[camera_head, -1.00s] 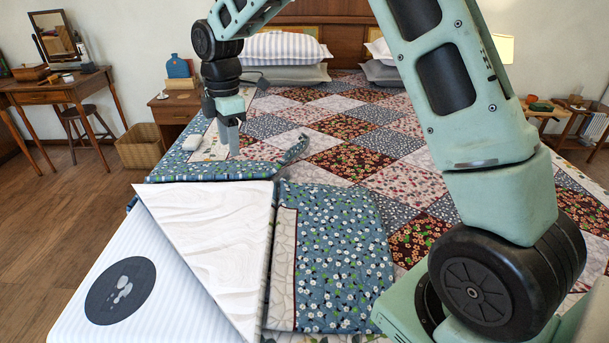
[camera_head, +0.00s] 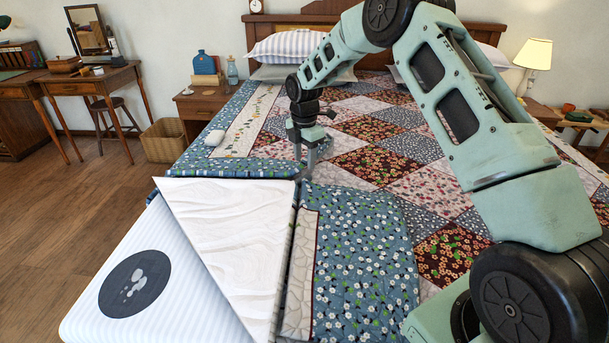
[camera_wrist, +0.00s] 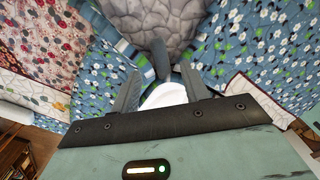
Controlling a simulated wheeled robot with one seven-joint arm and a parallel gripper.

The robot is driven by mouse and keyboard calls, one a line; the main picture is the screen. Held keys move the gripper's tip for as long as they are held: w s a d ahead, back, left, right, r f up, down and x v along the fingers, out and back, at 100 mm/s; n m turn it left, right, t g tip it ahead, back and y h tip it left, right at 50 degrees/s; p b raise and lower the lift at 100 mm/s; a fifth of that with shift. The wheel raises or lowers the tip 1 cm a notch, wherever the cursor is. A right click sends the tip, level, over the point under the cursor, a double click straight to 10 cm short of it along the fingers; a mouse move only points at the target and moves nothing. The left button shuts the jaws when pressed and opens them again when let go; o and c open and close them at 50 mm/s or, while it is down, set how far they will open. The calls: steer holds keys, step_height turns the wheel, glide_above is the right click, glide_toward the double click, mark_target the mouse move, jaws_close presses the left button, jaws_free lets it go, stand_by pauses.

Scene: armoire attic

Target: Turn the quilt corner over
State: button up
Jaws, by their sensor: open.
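The patchwork quilt (camera_head: 395,145) covers most of the bed. At its near left corner it is turned back, and its blue floral side (camera_head: 365,250) shows beside a white triangular flap (camera_head: 235,225). A blue floral fold (camera_head: 225,168) runs along the flap's far edge. My gripper (camera_head: 306,162) points down at the right end of this fold, close to the cloth. In the wrist view my gripper (camera_wrist: 160,82) is open, with a narrow grey piece between its fingers that I cannot identify. Whether the fingers touch cloth is unclear.
Bare striped mattress (camera_head: 105,285) with a dark oval patch (camera_head: 135,283) lies at the near left. Pillows (camera_head: 290,46) are at the headboard. A nightstand (camera_head: 205,105), a basket (camera_head: 163,140) and a desk (camera_head: 95,85) stand left. A lamp (camera_head: 535,58) stands at the right.

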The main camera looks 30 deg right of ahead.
mark_target(304, 176)
step_height(304, 176, down, 7)
steer(key=shift+r, duration=0.15)
jaws_close()
steer(key=s+a+r+t+h+p, duration=0.1)
steer(key=a+r+h+p, duration=0.45)
steer(key=r, duration=0.65)
steer(key=s+a+r+t+h+p, duration=0.1)
steer(key=s+a+r+h+p, duration=0.15)
steer(key=a+r+p, duration=0.7)
steer(key=a+r+h, duration=0.4)
steer(key=a+r, duration=0.3)
steer(key=a, duration=0.1)
steer(key=shift+s+r, duration=0.4)
steer(key=shift+s, duration=0.05)
